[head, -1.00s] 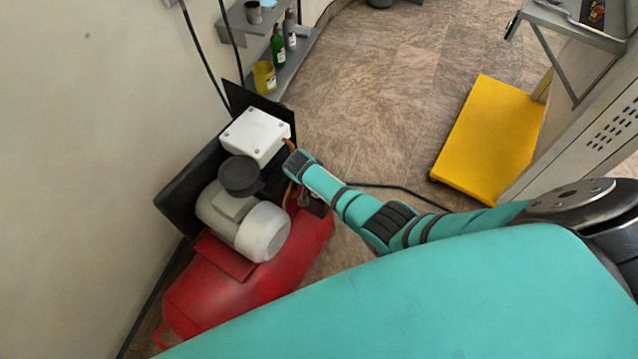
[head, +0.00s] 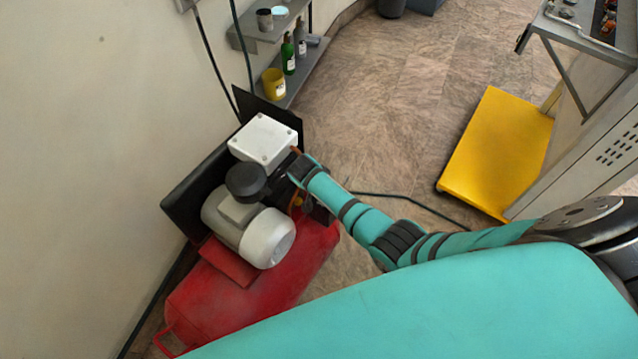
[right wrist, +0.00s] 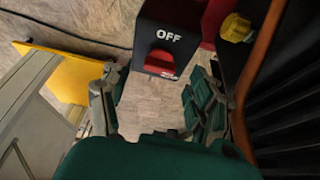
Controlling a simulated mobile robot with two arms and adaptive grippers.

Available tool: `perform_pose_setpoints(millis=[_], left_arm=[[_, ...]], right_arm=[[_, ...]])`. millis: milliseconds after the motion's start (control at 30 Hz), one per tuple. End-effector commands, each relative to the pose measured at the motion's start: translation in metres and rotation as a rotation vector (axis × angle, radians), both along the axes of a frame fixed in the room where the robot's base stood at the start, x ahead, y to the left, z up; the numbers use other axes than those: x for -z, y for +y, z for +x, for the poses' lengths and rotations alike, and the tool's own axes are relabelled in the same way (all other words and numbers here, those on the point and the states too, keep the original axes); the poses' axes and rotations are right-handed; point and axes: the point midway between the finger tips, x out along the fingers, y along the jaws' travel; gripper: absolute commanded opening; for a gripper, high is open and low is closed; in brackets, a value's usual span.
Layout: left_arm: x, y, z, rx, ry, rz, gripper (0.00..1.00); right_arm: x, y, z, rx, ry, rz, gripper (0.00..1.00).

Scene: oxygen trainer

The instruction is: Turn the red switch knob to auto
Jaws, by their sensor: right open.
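The red switch knob (right wrist: 160,63) sits on the black switch box (right wrist: 172,22), just below the white word OFF, in the right wrist view. No auto label is readable. My right gripper (right wrist: 157,80) is open, with one finger to the left of the knob and one to the right. The fingertips are near the box's lower end, and I see no contact with the knob. In the head view my right arm (head: 375,228) reaches down to the compressor, and the knob and fingertips are hidden there. My left gripper is not in view.
The red compressor tank (head: 215,300) carries a pale motor (head: 262,237) and a white box (head: 264,140) beside the wall. A yellow knob (right wrist: 236,28) is right of the switch. A shelf with bottles, a yellow platform (head: 497,150) and a dark floor cable (head: 420,205) are nearby.

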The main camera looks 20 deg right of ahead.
Motion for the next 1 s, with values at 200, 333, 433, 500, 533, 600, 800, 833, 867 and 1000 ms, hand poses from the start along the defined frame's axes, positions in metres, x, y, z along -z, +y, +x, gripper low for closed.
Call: perform_pose_setpoints(millis=[200, 333, 433, 500, 533, 600, 800, 833, 867, 1000], left_arm=[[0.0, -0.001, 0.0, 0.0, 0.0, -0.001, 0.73], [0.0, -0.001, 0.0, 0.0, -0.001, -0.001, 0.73], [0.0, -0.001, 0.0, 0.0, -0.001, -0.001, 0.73], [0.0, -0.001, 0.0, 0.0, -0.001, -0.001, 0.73], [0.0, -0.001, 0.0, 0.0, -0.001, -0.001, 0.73], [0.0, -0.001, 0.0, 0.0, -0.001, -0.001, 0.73], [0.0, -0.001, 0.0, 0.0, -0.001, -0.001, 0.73], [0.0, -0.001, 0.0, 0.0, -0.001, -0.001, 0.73], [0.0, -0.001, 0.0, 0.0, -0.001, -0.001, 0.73], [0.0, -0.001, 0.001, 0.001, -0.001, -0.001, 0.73]], right_arm=[[-0.035, 0.013, -0.008, 0.0, -0.003, 0.003, 0.62], [-0.058, 0.021, -0.012, 0.001, -0.003, 0.003, 0.62], [-0.073, 0.026, -0.015, 0.001, -0.002, 0.001, 0.62], [-0.081, 0.029, -0.017, 0.001, -0.001, 0.001, 0.62], [-0.083, 0.03, -0.017, 0.001, 0.0, 0.001, 0.62], [-0.088, 0.031, -0.019, 0.002, 0.0, 0.001, 0.62], [-0.093, 0.032, -0.02, 0.001, 0.0, 0.0, 0.62], [-0.092, 0.032, -0.02, 0.001, 0.0, 0.0, 0.62], [-0.092, 0.032, -0.02, 0.002, 0.001, -0.001, 0.62], [-0.092, 0.032, -0.019, 0.001, 0.0, 0.0, 0.62]])
